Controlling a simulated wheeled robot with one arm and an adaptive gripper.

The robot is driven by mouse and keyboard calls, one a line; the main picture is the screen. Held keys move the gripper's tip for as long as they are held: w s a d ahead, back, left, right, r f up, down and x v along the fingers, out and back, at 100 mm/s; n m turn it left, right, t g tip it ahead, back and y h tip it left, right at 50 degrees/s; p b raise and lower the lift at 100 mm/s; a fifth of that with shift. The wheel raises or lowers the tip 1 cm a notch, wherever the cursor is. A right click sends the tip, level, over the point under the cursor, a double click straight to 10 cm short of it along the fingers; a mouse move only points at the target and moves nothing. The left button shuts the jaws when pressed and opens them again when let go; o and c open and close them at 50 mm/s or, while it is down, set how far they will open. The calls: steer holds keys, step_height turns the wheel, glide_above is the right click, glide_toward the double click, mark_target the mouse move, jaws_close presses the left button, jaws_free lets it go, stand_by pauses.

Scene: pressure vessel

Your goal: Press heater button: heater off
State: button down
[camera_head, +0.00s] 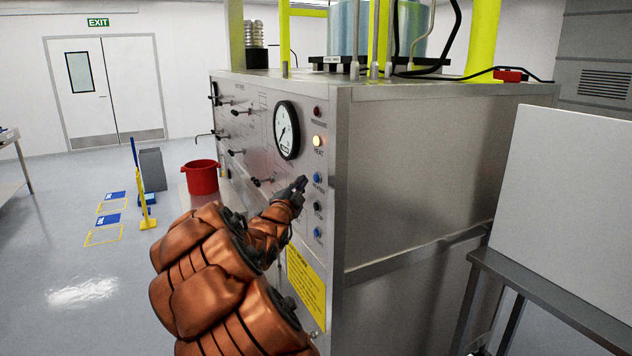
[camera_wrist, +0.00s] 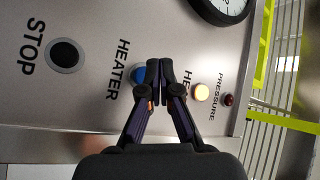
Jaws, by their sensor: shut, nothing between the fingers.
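The heater button is a blue round button (camera_head: 318,177) on the front panel, below the lit heat lamp (camera_head: 318,141). In the wrist view the blue button (camera_wrist: 138,74) sits by the HEATER label, partly hidden behind my fingertips. My gripper (camera_head: 301,182) is shut and empty, its tips close to the panel just left of the button in the head view. In the wrist view my gripper (camera_wrist: 160,70) covers the button's right side. I cannot tell whether the tips touch it. The heat lamp (camera_wrist: 201,92) glows pale yellow.
A dark stop button (camera_head: 318,206) and another blue button (camera_head: 318,232) sit below. The stop button (camera_wrist: 65,55) also shows in the wrist view. A dark red pressure lamp (camera_head: 317,111) is above, a round gauge (camera_head: 286,130) to the left. Several valve handles stick out farther left.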

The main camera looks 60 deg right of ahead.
steer(key=shift+s+d, duration=0.25)
steer(key=shift+d, duration=0.15)
steer(key=shift+s+d+b, duration=0.1)
steer(key=shift+d+b, duration=0.15)
steer(key=shift+b, duration=0.25)
stand_by(0.9)
steer(key=shift+s+d+b, duration=0.3)
steer(key=shift+d+b, duration=0.15)
steer(key=shift+d, duration=0.05)
stand_by(1.1)
steer(key=shift+w+a, duration=0.1)
steer(key=shift+a, duration=0.05)
steer(key=shift+w+a, duration=0.35)
steer(key=shift+a, duration=0.25)
steer(key=shift+w+a, duration=0.7)
steer(key=shift+a, duration=0.35)
steer(key=shift+w+a, duration=0.7)
steer(key=shift+a, duration=0.3)
